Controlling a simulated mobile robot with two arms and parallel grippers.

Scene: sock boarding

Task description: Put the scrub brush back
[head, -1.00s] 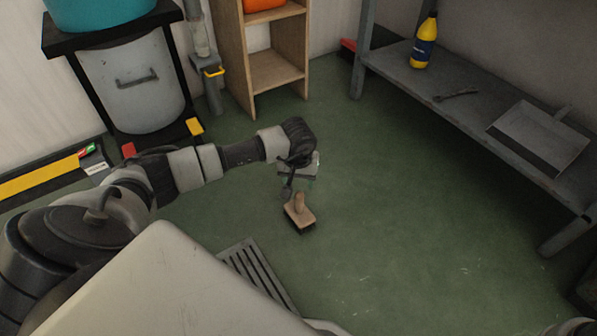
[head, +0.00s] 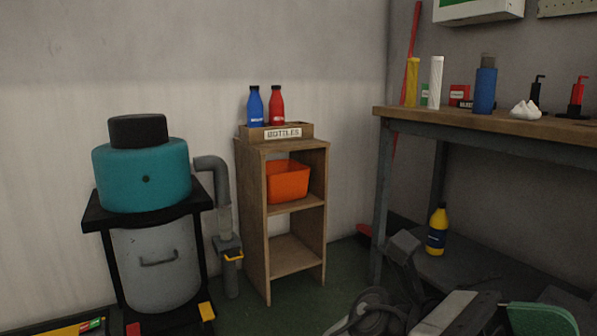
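The scrub brush does not show in the head view now. A second earlier a brush with a wooden handle stood on the floor below my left gripper. My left gripper is out of the frame. At the bottom right, dark and grey machine parts (head: 405,262) with black cable loops rise in front of the workbench. They look like part of my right arm. Its fingers cannot be made out, so open or shut cannot be told.
A wooden shelf unit (head: 253,222) holds an orange bin (head: 288,182) and a box labelled BOTTLES (head: 282,132). A teal-topped vacuum (head: 140,175) stands left. A workbench (head: 480,127) carries bottles; a yellow bottle (head: 437,232) stands on its lower shelf. Little floor (head: 345,285) shows.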

